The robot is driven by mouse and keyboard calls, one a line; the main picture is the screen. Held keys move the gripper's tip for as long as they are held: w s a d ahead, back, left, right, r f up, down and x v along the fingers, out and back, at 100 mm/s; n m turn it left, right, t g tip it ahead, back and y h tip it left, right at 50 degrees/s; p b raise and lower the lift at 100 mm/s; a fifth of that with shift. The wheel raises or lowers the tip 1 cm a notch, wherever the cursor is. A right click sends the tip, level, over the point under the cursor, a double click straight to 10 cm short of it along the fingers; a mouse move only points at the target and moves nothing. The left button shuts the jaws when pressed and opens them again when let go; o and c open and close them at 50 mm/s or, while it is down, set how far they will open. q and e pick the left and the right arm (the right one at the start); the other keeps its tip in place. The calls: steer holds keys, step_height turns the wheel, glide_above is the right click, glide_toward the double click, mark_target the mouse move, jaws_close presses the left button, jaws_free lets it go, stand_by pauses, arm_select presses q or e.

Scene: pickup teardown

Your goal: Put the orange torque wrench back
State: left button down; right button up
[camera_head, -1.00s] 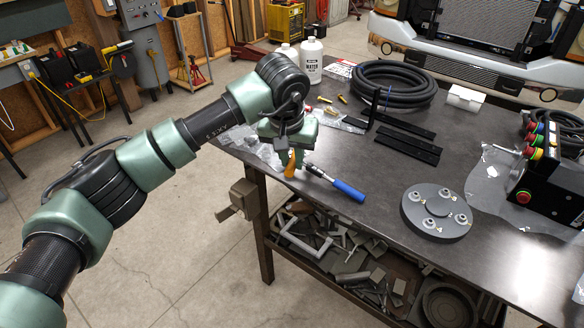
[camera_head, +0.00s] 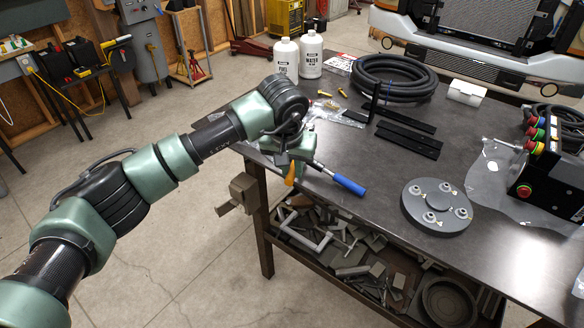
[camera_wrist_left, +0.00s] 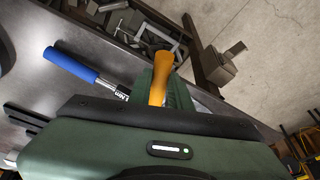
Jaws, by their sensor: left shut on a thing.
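My left gripper (camera_head: 293,166) is at the near left edge of the table, pointing down. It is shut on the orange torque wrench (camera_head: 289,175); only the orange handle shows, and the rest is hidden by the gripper. In the left wrist view the orange handle (camera_wrist_left: 158,80) sticks out between the green fingers. A wrench with a blue handle (camera_head: 347,184) lies on the table just right of the gripper; its shaft end is partly hidden. My right gripper is not in view.
The dark table (camera_head: 370,225) holds a grey round flange (camera_head: 436,205), black bars (camera_head: 410,140), a coiled hose (camera_head: 393,77) and two white bottles (camera_head: 311,55). A control box (camera_head: 548,170) stands at right. A vise-like block (camera_head: 243,190) juts from the table's left side.

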arm_select(q)
steer(key=c, duration=1.3)
jaws_free()
steer(key=shift+r+p, duration=0.35)
steer(key=shift+p, duration=0.2)
steer(key=shift+r+p, duration=0.5)
steer(key=shift+s+r+b, duration=0.25)
steer(key=shift+r+b, duration=0.35)
steer(key=shift+b, duration=0.25)
steer(key=b+v, duration=0.2)
steer(key=v, duration=0.8)
